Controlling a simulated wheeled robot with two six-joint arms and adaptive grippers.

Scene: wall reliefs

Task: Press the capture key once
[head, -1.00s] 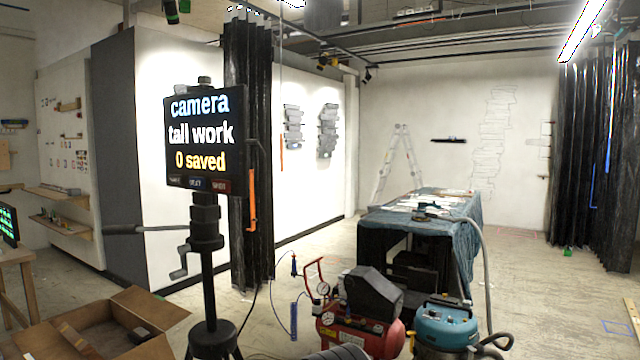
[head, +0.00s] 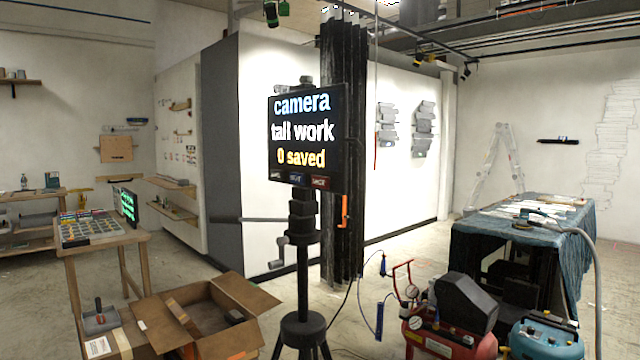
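A dark camera screen (head: 307,132) stands upright on a black tripod (head: 303,270) near the middle of the head view. It reads "camera", "tall work" and "0 saved". Along its bottom edge is a row of small keys: a dark one at the left, a blue one (head: 299,180) in the middle and a red one (head: 320,182) at the right. Their labels are too small to read surely, so I cannot tell which is the capture key. Neither of my grippers shows in this view.
An open cardboard box (head: 247,308) lies left of the tripod's foot. A wooden table (head: 135,238) stands behind it. A red compressor (head: 440,338), a blue machine (head: 545,340) and a cloth-covered table (head: 560,235) fill the right. Pale floor shows between them.

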